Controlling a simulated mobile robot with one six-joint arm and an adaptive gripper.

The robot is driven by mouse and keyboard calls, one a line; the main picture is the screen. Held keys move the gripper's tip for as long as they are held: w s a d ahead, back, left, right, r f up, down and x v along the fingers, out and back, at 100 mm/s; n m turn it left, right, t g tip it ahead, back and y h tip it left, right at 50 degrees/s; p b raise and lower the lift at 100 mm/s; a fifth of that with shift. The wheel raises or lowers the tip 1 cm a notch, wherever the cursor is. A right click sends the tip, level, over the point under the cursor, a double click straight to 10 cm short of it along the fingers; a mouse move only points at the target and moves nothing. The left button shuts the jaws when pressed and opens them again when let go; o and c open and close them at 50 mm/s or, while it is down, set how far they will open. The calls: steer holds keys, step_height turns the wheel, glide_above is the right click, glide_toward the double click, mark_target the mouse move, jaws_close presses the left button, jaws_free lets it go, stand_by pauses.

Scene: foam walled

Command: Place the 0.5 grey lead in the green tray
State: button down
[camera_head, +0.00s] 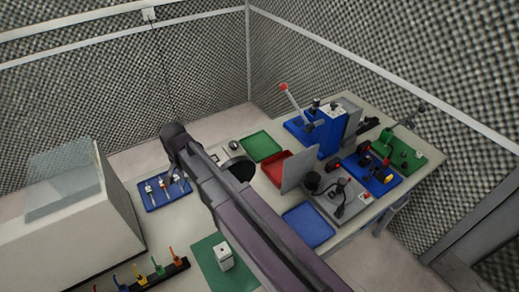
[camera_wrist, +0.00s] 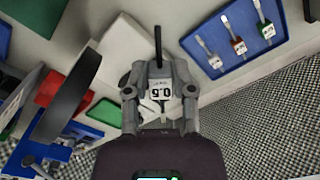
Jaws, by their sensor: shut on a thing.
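My gripper (camera_wrist: 160,90) is shut on the grey lead (camera_wrist: 161,88), which has a white label reading 0.5 and a dark pin pointing up in the wrist view. The green tray (camera_head: 262,146) lies flat and looks empty in the head view, beyond my arm and beside the red tray. A green patch, apparently this tray, shows partly hidden left of my gripper in the wrist view (camera_wrist: 105,111). The held lead is apart from it.
A blue tray (camera_head: 149,203) holds other leads. The red tray (camera_head: 281,167), an upright grey panel (camera_head: 299,170) and a blue press (camera_head: 325,130) stand right of the green tray. A dark round part (camera_head: 239,173) is near my arm. A white box (camera_head: 223,257) stands on a green mat.

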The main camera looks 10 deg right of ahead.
steer(key=w+d+f+m+b, duration=0.3)
steer(key=w+d+f, duration=0.1)
steer(key=d, duration=0.6)
steer(key=w+d+f+m+b, duration=0.3)
steer(key=w+d+f+b, duration=0.1)
steer(key=d, duration=0.7)
steer(key=w+d+f+m+b, duration=0.3)
steer(key=w+d+f+b, duration=0.1)
steer(key=d, duration=0.7)
steer(key=shift+w+d+m, duration=0.1)
steer(key=shift+w+m, duration=0.2)
steer(key=shift+w, duration=0.25)
steer(key=shift+d+b, duration=0.3)
steer(key=shift+d, duration=0.25)
steer(key=shift+w, duration=0.1)
steer(key=b, duration=0.1)
glide_above(257, 150)
steer(key=shift+d+f, duration=0.1)
steer(key=shift+f, duration=0.65)
